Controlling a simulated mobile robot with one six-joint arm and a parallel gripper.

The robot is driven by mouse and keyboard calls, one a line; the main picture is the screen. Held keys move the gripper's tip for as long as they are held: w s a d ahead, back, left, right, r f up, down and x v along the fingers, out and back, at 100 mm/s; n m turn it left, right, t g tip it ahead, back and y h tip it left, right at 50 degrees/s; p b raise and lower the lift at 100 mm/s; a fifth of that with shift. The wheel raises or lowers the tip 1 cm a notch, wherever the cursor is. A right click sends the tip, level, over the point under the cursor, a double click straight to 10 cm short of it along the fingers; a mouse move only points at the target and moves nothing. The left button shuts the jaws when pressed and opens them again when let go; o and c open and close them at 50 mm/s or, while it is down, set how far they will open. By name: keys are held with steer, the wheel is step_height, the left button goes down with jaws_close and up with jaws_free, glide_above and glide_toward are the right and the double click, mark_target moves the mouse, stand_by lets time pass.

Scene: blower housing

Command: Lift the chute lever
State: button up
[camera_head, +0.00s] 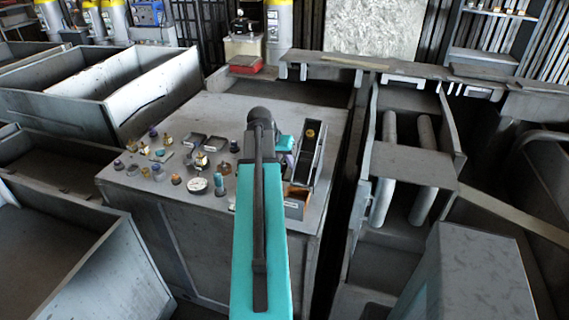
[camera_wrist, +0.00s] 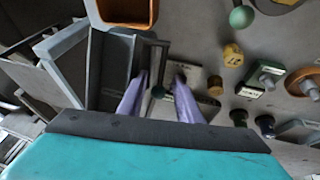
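In the wrist view a thin dark lever with a dark round knob (camera_wrist: 158,92) stands beside a grey chute-like box (camera_wrist: 112,65). I take it for the chute lever. My gripper (camera_wrist: 161,78) is open, with one purple finger on each side of the lever. I cannot tell whether either finger touches it. In the head view my arm covers most of the gripper, and the lever cannot be made out. The long grey box (camera_head: 308,150) shows just right of the arm's end.
An orange-brown open box (camera_wrist: 122,12) adjoins the chute. Several knobs and buttons, including a yellow one (camera_wrist: 233,55) and a green ball knob (camera_wrist: 241,16), stand right of the gripper. The grey worktop (camera_head: 215,115) is bare toward the back. Open bins (camera_head: 110,90) lie at left.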

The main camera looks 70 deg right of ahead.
jaws_close()
steer(key=shift+r, duration=0.1)
